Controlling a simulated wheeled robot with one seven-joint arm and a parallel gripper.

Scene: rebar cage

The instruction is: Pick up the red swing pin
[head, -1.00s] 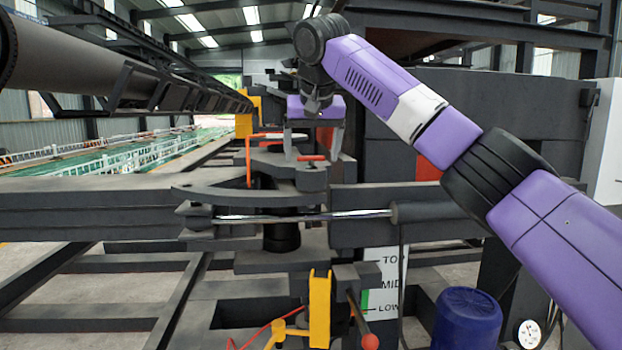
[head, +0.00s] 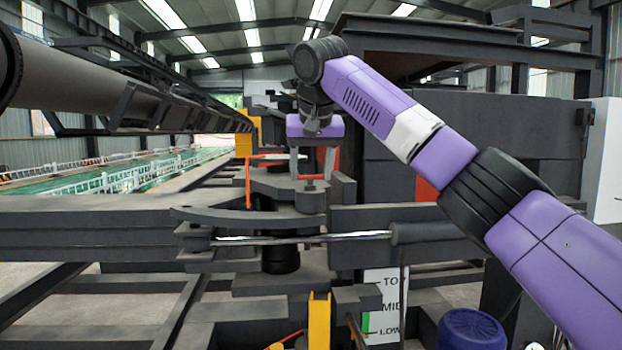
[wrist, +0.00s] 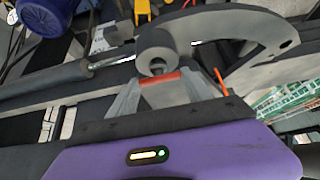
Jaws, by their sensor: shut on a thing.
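The red swing pin (wrist: 160,79) shows in the wrist view as a short red bar lying across between my two fingertips. My gripper (head: 312,167) is shut on it, with a grey finger at each end of the bar. In the head view the gripper points down above the dark swing bracket (head: 285,188). The pin is hard to make out there. In the wrist view the round boss (wrist: 157,45) of the bracket is just beyond the pin. I cannot tell whether the pin's lower part is clear of the bracket.
A thin orange-red rod (head: 248,180) stands left of the gripper. A curved dark arm (head: 235,217) and a shiny cylinder rod (head: 300,239) lie below. A blue drum (head: 470,330) is at the lower right. A large dark housing (head: 480,135) fills the right.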

